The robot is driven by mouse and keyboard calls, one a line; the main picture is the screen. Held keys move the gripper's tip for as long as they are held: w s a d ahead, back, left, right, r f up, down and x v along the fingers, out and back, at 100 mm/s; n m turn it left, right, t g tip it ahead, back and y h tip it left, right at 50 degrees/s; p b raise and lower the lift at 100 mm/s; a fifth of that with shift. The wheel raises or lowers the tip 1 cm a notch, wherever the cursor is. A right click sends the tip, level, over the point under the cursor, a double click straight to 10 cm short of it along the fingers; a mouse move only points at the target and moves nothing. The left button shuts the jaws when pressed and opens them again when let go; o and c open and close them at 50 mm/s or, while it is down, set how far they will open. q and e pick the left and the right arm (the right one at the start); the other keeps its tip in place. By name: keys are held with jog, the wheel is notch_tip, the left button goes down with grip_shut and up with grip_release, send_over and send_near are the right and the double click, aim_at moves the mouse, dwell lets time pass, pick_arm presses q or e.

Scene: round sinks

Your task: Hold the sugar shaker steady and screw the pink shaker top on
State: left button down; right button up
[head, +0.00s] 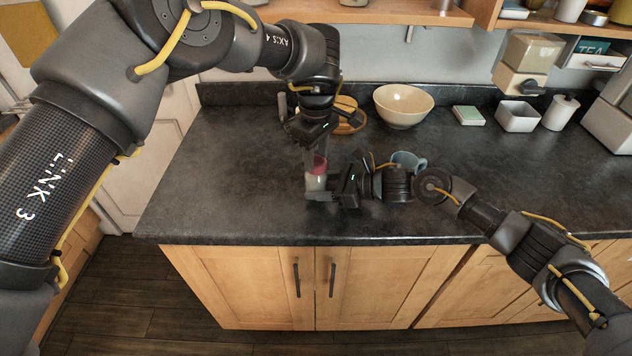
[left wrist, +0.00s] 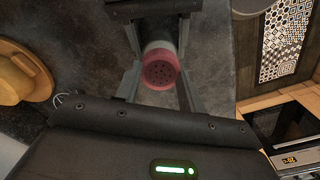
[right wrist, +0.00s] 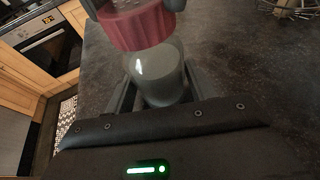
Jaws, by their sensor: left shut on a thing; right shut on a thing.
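The sugar shaker (head: 315,184) is a clear glass jar with white contents, upright over the dark counter. My right gripper (head: 322,191) is shut around its body from the right; the jar also shows between the fingers in the right wrist view (right wrist: 160,78). The pink shaker top (head: 319,164) is at the jar's mouth. It has a perforated face in the left wrist view (left wrist: 160,70) and a ribbed side in the right wrist view (right wrist: 140,28). My left gripper (head: 315,160) is shut on the top from above. I cannot tell whether the threads are engaged.
A light blue mug (head: 408,161) stands just behind my right wrist. A cream bowl (head: 403,104) and a round wooden item (head: 347,114) are at the back. The counter (head: 225,180) is clear to the left, and its front edge is close.

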pick_arm(q)
jog(key=shift+m, duration=0.6)
jog(key=c, duration=0.8)
grip_release()
jog(key=shift+o, duration=0.2)
pick_arm(e)
jog(key=o, duration=1.2)
jog(key=shift+d, duration=0.1)
